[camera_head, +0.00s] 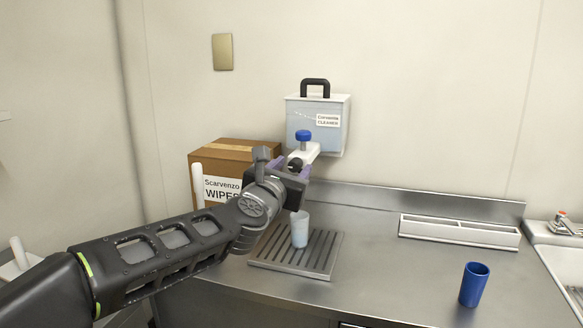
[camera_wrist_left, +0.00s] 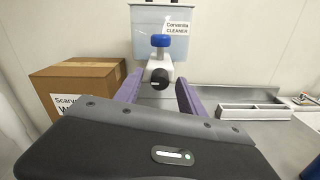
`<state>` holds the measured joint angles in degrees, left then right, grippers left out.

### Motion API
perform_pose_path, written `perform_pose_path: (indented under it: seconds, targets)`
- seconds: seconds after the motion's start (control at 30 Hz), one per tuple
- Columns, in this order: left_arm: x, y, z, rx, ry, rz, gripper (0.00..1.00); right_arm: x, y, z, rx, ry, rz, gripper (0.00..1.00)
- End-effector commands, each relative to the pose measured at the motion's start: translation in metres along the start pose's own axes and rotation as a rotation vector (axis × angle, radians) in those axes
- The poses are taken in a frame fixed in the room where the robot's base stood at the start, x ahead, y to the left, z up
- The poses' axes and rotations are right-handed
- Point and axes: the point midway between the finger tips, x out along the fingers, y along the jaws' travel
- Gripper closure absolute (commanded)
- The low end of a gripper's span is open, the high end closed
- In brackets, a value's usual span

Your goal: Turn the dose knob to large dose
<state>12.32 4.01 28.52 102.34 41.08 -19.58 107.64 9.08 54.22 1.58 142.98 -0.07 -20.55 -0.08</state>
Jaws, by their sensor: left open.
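My left gripper (camera_head: 290,170) is open in front of the knob. In the wrist view its purple fingers (camera_wrist_left: 158,92) stand either side of the knob, apart from it. My right gripper is not in view.
A whitish cup (camera_head: 300,230) stands on the slatted drip tray (camera_head: 262,258) below the gripper. A cardboard wipes box (camera_head: 235,150) stands left of the dispenser. A blue cup (camera_head: 474,285), a white divided tray (camera_head: 459,231) and a sink (camera_head: 565,258) are to the right.

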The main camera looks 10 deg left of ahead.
Motion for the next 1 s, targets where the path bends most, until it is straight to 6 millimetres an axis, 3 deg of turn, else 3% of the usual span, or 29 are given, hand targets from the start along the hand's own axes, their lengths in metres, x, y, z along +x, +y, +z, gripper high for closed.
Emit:
perform_pose_path:
  seconds: [0.1,0.67,1.0]
  targets:
    - [-0.0002,0.0000,0.0000,0.000,0.000,0.000,0.53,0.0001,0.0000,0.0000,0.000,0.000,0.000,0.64]
    - [-0.0005,0.0000,0.0000,0.000,0.000,0.000,0.99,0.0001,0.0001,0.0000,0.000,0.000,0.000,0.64]
    - [-0.0005,-0.0001,0.0001,0.003,0.000,0.000,1.00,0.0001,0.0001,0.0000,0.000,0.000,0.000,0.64]
